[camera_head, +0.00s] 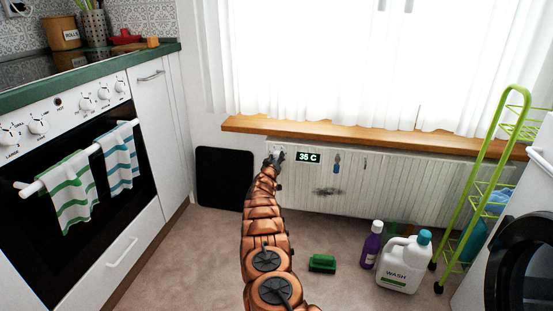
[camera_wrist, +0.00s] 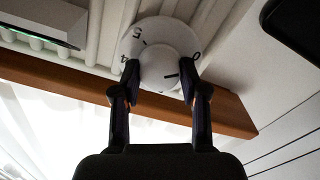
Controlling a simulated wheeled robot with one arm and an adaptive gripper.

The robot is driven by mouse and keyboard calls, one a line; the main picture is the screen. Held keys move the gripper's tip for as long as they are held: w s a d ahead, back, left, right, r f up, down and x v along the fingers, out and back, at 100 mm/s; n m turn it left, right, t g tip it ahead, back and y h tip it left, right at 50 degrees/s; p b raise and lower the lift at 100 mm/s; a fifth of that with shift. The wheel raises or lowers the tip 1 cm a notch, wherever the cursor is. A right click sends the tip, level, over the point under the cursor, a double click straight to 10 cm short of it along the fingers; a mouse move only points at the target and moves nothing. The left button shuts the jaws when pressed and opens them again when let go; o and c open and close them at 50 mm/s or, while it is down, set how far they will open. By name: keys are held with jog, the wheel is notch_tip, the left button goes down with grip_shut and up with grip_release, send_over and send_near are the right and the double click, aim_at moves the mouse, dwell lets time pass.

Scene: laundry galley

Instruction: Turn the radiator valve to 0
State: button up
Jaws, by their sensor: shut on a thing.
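The radiator valve (camera_wrist: 163,50) is a round white knob with a dial. The numerals 4, 5 and 0 show on its dial in the wrist view, and a short dark line marks its raised hub. I cannot tell which numeral the line meets. My gripper (camera_wrist: 161,78) is shut on the hub, one dark finger on each side. In the head view my gripper (camera_head: 273,161) reaches the upper left end of the white radiator (camera_head: 400,190), at the valve (camera_head: 279,149); the arm and fingers hide part of it.
A display (camera_head: 308,156) reading 35 C is on the radiator, below the wooden sill (camera_head: 350,135). A black panel (camera_head: 224,178) leans at the left.

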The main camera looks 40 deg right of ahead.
jog(key=shift+w+a, duration=0.3)
jog(key=shift+a, duration=0.05)
jog(key=o, duration=1)
jog(key=shift+o, duration=0.6)
jog(key=shift+s+d, duration=0.15)
jog(key=shift+d, duration=0.05)
jog(key=shift+s, duration=0.15)
